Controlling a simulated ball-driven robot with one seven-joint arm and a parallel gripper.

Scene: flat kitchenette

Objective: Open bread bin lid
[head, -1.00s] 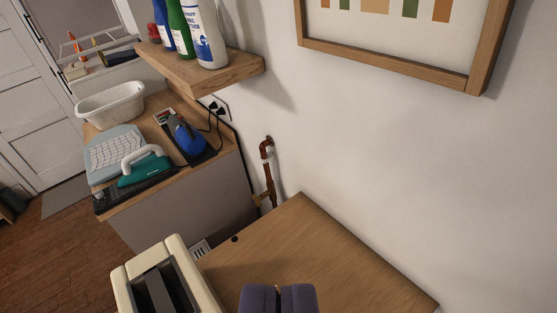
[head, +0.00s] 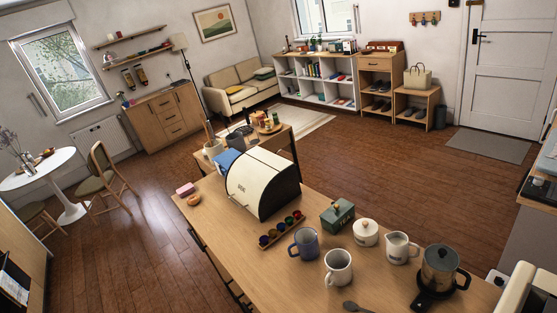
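The bread bin (head: 256,186) stands on the wooden counter in the middle of the head view. It has a cream curved front with small dark lettering and a dark end facing right. Its lid looks closed, with a thin dark line running across the cream surface near the top. A handle is too small to make out. My gripper is not in this view, so I cannot see whether it is open or shut.
On the counter (head: 228,238), an egg-cup rack (head: 281,230) lies close before the bin. A green tea tin (head: 338,215), blue mug (head: 304,244), white mug (head: 338,268), sugar pot (head: 365,233), jug (head: 401,248) and kettle (head: 439,268) stand rightward. A pink sponge (head: 185,189) lies left.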

